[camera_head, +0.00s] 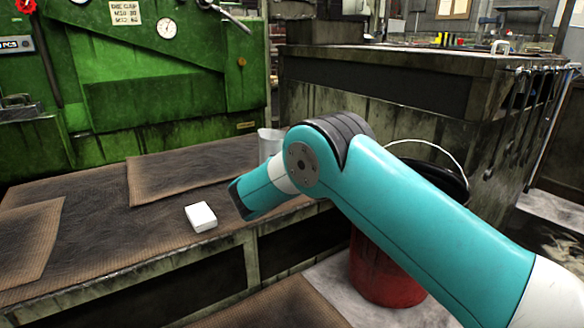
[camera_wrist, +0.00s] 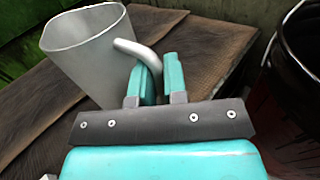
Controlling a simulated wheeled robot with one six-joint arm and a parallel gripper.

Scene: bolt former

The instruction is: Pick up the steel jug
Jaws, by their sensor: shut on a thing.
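The steel jug (camera_wrist: 85,60) is a grey metal vessel with a wide open rim and a curved handle. In the wrist view it stands at the upper left, just beyond my gripper (camera_wrist: 149,75). My gripper's two teal fingers are shut on the jug's handle (camera_wrist: 136,52), which passes between them. In the head view a part of the jug (camera_head: 270,144) shows behind my arm at the back of the bench. My gripper's fingers are hidden there. Whether the jug touches the bench cannot be told.
The bench (camera_head: 130,245) carries brown mats and a small white box (camera_head: 201,217). A green machine (camera_head: 150,75) stands behind it. A red bucket (camera_head: 385,270) with a black rim stands on the floor to the right. A dark cabinet (camera_head: 400,90) rises behind my arm.

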